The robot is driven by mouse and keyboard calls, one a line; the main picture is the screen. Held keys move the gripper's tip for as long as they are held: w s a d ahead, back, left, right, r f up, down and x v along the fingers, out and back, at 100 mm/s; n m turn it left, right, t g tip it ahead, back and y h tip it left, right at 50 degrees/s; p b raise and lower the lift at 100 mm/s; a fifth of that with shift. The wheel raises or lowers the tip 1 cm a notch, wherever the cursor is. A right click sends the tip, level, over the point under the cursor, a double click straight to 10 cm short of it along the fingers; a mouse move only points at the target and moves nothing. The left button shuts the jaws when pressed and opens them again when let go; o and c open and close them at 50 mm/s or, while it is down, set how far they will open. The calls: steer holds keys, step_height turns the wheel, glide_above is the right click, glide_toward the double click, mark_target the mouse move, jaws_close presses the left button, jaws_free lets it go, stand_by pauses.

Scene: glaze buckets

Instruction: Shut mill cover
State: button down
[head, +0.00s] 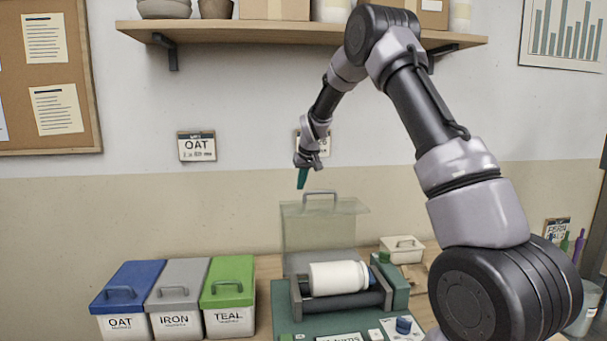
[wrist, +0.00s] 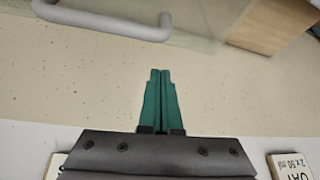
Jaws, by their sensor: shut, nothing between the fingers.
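The mill (head: 388,283) has a green base on the table. Its clear cover (head: 317,232) stands raised and open at the back, with a grey handle (head: 321,193) on its top edge. A white jar (head: 338,276) lies on its side on the mill's dark rollers. My gripper (head: 302,180) is above and slightly left of the cover handle, apart from it, with its green fingers together and empty. In the wrist view my gripper (wrist: 160,75) points toward the beige wall, and the cover handle (wrist: 100,20) shows at the upper left, beyond the fingertips.
Lidded buckets marked OAT (head: 127,300), IRON (head: 178,300) and TEAL (head: 229,296) stand left of the mill. A small cream container (head: 402,249) sits behind the mill at right.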

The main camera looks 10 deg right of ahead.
steer(key=shift+s+d+f, duration=0.1)
steer(key=shift+s+f, duration=0.1)
steer(key=shift+s, duration=0.4)
steer(key=shift+s+d+f, duration=0.1)
steer(key=shift+s+f, duration=0.05)
steer(key=shift+s, duration=0.45)
steer(key=shift+s+d, duration=0.1)
steer(key=shift+s, duration=0.35)
steer(key=shift+r, duration=0.1)
